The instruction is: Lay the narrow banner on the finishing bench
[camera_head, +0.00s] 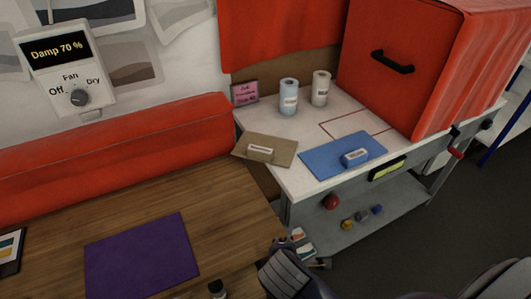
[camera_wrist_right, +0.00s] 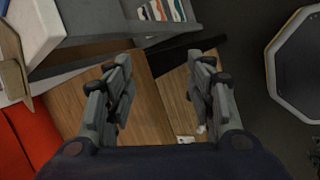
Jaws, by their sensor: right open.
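A blue sheet (camera_head: 343,156) and a tan sheet (camera_head: 264,149) lie on the white-topped bench (camera_head: 298,183), each with a small labelled block on it. A light blue roll (camera_head: 289,97) and a cream roll (camera_head: 320,88) stand upright behind them. I cannot tell which is the narrow banner, or which surface is the finishing bench. A purple sheet (camera_head: 141,255) lies on the wooden table (camera_head: 235,210). My right gripper (camera_head: 290,272) is at the table's right end; in the wrist view it (camera_wrist_right: 160,85) is open and empty. My left gripper is not in view.
A red box-like cover (camera_head: 390,70) with a black handle stands on the bench's right part. A red outline (camera_head: 355,122) marks the bench top. Leaflets (camera_wrist_right: 163,12) sit on a lower shelf.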

